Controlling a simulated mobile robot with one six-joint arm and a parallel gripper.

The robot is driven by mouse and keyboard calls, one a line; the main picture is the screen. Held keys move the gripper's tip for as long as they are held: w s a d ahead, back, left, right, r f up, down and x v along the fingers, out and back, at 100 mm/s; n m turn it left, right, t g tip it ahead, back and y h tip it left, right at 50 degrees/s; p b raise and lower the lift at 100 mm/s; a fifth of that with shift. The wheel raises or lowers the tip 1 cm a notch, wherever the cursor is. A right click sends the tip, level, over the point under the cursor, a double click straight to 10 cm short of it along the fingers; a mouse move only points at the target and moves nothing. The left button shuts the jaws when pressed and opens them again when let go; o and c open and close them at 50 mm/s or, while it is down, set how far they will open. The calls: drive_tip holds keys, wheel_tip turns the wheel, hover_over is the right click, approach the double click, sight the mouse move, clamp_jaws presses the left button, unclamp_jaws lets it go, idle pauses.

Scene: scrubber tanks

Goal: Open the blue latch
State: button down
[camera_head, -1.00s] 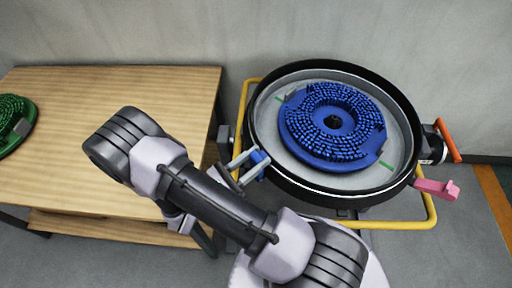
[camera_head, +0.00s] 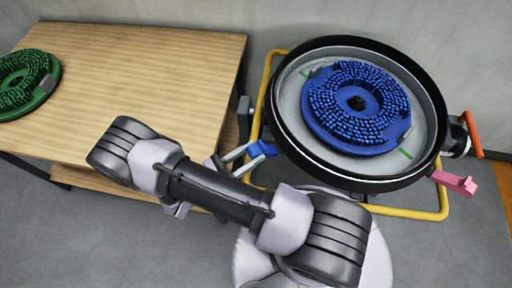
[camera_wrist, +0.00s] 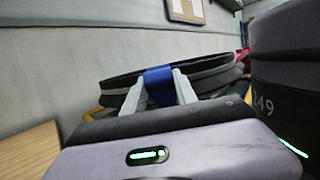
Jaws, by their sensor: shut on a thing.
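The blue latch (camera_head: 262,149) sticks out from the left side of the black-rimmed round tank (camera_head: 440,110). My gripper (camera_head: 241,158) is at the latch, its two light fingers reaching it from the left. In the wrist view the latch (camera_wrist: 158,78) is a blue block between the fingertips (camera_wrist: 160,84) of my gripper, with the tank rim behind it. The gripper is shut on it. My arm hides part of the space below the latch.
A blue bristled brush disc (camera_head: 357,107) lies in the tank. A yellow tube frame (camera_head: 400,212) surrounds the tank. A pink latch (camera_head: 455,182) and an orange handle (camera_head: 473,134) are on its right side. A wooden table (camera_head: 150,85) with a green brush disc (camera_head: 40,93) stands left.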

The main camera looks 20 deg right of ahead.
drive_tip(key=shift+a+f, duration=0.45)
drive_tip(key=shift+f, duration=0.3)
drive_tip(key=shift+f+b, duration=0.1)
drive_tip(key=shift+b, duration=0.2)
drive_tip(key=c, duration=1)
unclamp_jaws()
drive_tip(key=shift+o, duration=0.2)
